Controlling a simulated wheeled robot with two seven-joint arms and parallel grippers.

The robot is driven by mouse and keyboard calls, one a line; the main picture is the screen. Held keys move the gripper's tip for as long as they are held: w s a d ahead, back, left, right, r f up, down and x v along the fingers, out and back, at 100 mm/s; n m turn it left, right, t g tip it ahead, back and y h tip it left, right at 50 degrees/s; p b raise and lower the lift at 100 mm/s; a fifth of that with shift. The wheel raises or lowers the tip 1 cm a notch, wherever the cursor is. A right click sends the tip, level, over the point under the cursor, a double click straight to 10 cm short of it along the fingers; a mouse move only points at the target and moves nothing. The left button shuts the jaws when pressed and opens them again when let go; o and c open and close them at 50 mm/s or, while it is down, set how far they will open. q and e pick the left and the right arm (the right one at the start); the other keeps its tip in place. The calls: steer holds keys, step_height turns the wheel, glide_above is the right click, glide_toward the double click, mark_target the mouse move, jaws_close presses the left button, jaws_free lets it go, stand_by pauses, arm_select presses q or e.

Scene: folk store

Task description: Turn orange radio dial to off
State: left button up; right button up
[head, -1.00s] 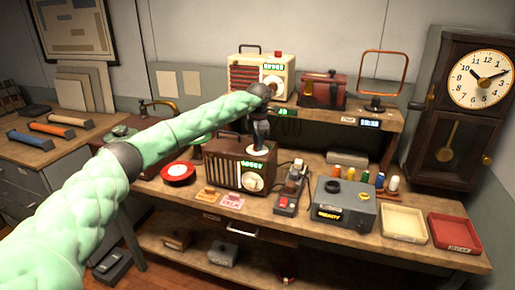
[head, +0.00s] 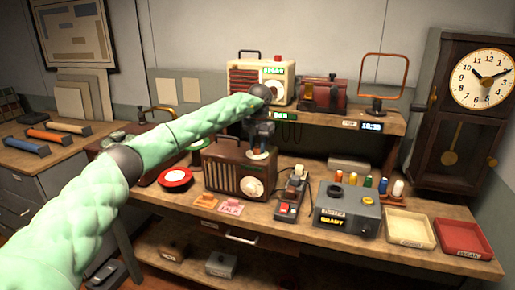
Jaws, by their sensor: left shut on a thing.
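A brown radio (head: 222,176) stands on the workbench, with a slatted front and a round cream dial face (head: 252,188). No lit green text shows on its front. An orange dial (head: 258,153) on a pale round base shows at the radio's top, partly hidden by my left gripper (head: 259,147). My left gripper points down from above and is shut on the orange dial. The fingertips are dark and small, so the exact grip is hard to see. My right gripper is not in view.
A cream radio (head: 262,78) and a red-brown box (head: 323,95) stand on the raised shelf behind. A red round dish (head: 175,178) lies left of the brown radio. A switch box (head: 289,200) and a grey device (head: 346,208) stand to its right.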

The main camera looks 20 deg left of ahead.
mark_target(258, 147)
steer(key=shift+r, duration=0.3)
arm_select(q)
steer(key=o, duration=1)
steer(key=shift+c, duration=0.2)
steer(key=shift+r, duration=0.45)
step_height(258, 147, up, 5)
steer(key=shift+d+r+b, duration=0.1)
steer(key=shift+r+b, duration=0.05)
steer(key=shift+b, duration=0.9)
steer(key=shift+r, duration=0.85)
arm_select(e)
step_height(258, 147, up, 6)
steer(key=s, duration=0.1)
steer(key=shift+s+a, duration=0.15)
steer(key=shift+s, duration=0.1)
